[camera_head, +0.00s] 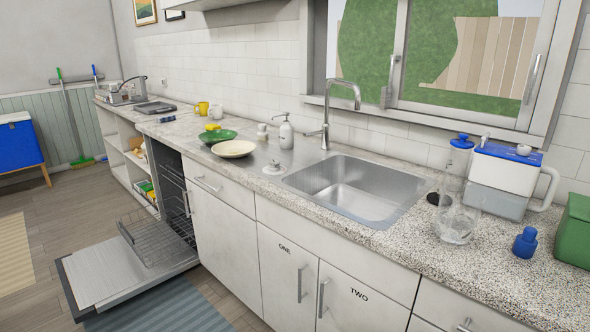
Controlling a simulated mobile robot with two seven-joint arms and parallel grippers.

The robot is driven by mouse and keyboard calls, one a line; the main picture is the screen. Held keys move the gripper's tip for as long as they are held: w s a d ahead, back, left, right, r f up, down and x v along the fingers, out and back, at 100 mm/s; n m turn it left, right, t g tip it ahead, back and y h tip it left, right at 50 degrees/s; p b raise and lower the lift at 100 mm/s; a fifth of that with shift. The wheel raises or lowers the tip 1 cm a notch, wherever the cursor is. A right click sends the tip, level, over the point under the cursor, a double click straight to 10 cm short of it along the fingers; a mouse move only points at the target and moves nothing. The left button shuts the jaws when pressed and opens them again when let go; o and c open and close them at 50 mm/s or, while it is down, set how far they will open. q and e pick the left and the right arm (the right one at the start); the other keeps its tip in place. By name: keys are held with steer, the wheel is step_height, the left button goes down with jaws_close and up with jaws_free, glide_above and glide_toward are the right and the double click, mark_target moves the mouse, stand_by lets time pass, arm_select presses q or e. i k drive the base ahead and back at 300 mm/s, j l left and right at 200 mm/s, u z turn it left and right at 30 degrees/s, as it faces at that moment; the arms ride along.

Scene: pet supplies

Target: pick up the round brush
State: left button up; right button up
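I cannot tell for certain which object is the round brush. A small, round, pale object with a knob on top (275,168) sits on the steel ledge just left of the sink basin and could be it. A small blue object with a round knob (525,243) stands on the counter at the right and also has a rounded shape. Neither of my grippers shows in this view.
The granite counter (480,272) holds a soap dispenser (286,132), cream bowl (233,149), green bowl (218,137), glass jar (457,222), white-and-blue container (503,171) and green box (574,231). The sink (358,187) looks empty. The dishwasher door (125,268) hangs open, low over the floor.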

mark_target(263, 135)
steer(key=i+j, duration=0.25)
steer(key=i+j+u, duration=0.1)
steer(key=i+j, duration=0.15)
steer(key=i, duration=0.25)
steer(key=i+j+u, duration=0.1)
steer(key=i, duration=0.25)
steer(key=j, duration=0.1)
